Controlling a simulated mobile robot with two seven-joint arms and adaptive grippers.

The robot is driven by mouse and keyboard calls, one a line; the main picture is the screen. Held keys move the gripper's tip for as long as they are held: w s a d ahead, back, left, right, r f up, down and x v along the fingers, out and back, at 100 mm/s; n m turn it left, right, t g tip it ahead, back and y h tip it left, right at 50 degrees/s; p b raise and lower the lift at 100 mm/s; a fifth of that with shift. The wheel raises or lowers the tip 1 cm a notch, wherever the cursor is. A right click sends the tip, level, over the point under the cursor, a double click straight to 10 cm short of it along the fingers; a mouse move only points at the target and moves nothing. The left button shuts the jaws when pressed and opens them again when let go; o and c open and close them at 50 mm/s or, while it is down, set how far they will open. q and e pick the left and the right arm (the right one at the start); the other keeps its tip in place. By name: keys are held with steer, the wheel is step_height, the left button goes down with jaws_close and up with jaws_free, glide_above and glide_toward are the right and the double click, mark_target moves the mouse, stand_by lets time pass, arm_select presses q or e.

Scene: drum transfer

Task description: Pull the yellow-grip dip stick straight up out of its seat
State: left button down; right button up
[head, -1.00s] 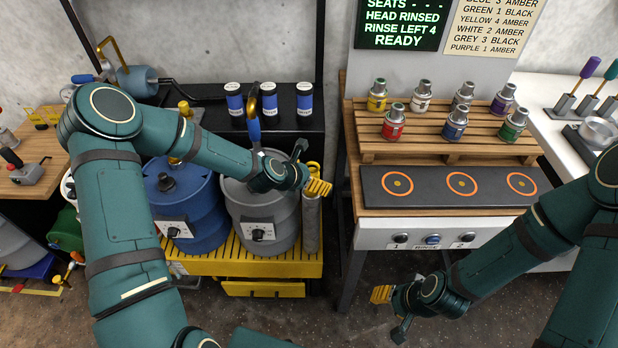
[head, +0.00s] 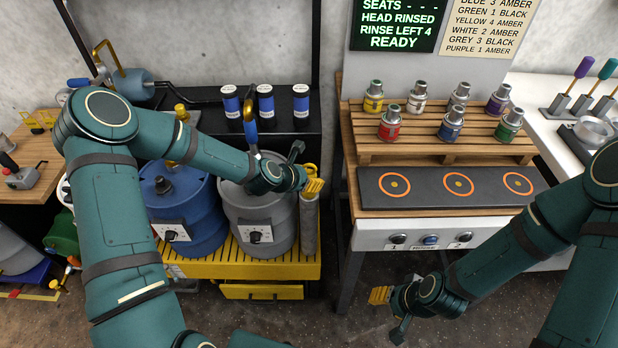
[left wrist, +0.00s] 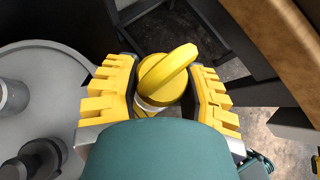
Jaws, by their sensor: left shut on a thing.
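The gripper is at the top of an upright grey tube (head: 309,228), the seat, beside the grey drum. The stick's shaft is hidden, so I cannot tell how far it is in the tube. My right gripper (head: 380,295) hangs low in front of the bench; its finger gap cannot be made out.
The grey drum (head: 272,222) and blue drum (head: 190,200) stand on a yellow slatted pallet (head: 225,267) left of the tube. A wooden bench (head: 349,190) with a raised rack of small cans is to the right. A narrow floor gap separates pallet and bench.

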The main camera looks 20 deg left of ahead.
stand_by(0.4)
arm_select(q)
steer(key=shift+r+p, duration=0.5)
steer(key=shift+r, duration=0.15)
step_height(320, 180, up, 14)
steer(key=p, duration=0.9)
steer(key=shift+f, duration=0.2)
step_height(320, 180, up, 23)
steer(key=p, duration=0.9)
steer(key=shift+r, duration=0.2)
arm_select(e)
step_height(320, 180, up, 20)
steer(key=w, duration=0.1)
steer(key=shift+w+d+f+t, duration=0.15)
steer(key=shift+w+d+t, duration=0.15)
steer(key=shift+w+d, duration=0.05)
